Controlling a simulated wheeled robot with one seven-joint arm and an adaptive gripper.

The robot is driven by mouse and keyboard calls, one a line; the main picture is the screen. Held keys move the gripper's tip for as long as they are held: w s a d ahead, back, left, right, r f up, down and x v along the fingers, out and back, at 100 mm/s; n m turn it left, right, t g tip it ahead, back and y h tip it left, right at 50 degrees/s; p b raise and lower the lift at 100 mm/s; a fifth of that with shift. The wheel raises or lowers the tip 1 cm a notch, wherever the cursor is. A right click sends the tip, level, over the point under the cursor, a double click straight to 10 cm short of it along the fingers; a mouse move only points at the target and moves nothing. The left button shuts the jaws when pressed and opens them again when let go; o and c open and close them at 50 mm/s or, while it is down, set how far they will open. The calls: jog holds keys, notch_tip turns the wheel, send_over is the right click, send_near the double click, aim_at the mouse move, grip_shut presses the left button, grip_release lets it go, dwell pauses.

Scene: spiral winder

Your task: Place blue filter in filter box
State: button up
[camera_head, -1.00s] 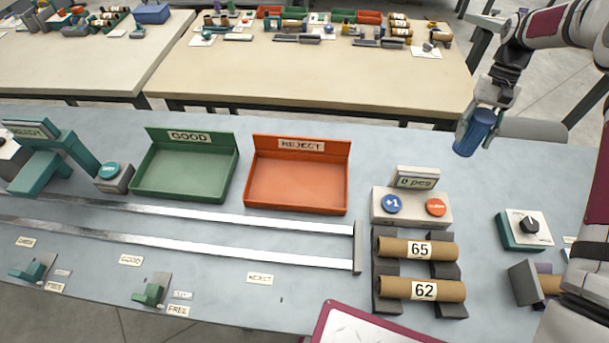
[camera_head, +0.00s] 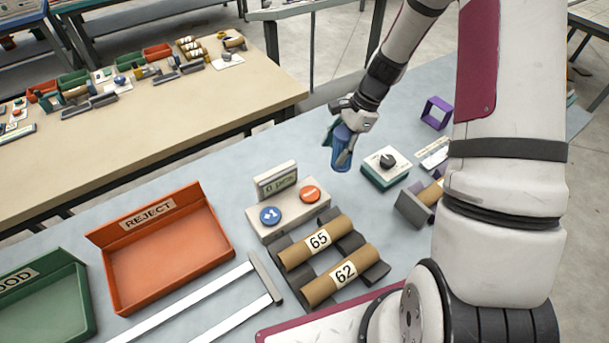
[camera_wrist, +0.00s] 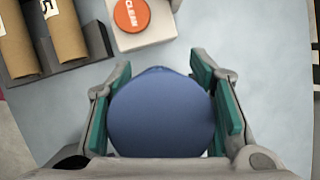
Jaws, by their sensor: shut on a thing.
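My gripper (camera_head: 347,138) is shut on a blue cylinder, the blue filter (camera_head: 341,158), and holds it upright or nearly so above the table, behind and right of the counter box. In the wrist view the filter (camera_wrist: 160,112) fills the space between the teal finger pads and shows as a smooth blue round. A small open purple frame (camera_head: 437,112) stands on the table to the right of my gripper. I cannot tell whether it is the filter box; no label shows.
A counter box (camera_head: 285,212) with blue and orange buttons sits left of the filter. A dial box (camera_head: 386,168) is close on its right. Brown tubes (camera_head: 318,243) lie on a rack in front. Orange (camera_head: 170,285) and green trays stand at the left.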

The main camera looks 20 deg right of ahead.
notch_tip(320, 180, down, 10)
jog(key=shift+r+p, duration=0.25)
jog(key=shift+p, duration=0.4)
jog(key=shift+f, duration=0.2)
jog(key=o, duration=1.2)
jog(key=shift+o, duration=0.2)
jog(key=shift+r, duration=0.1)
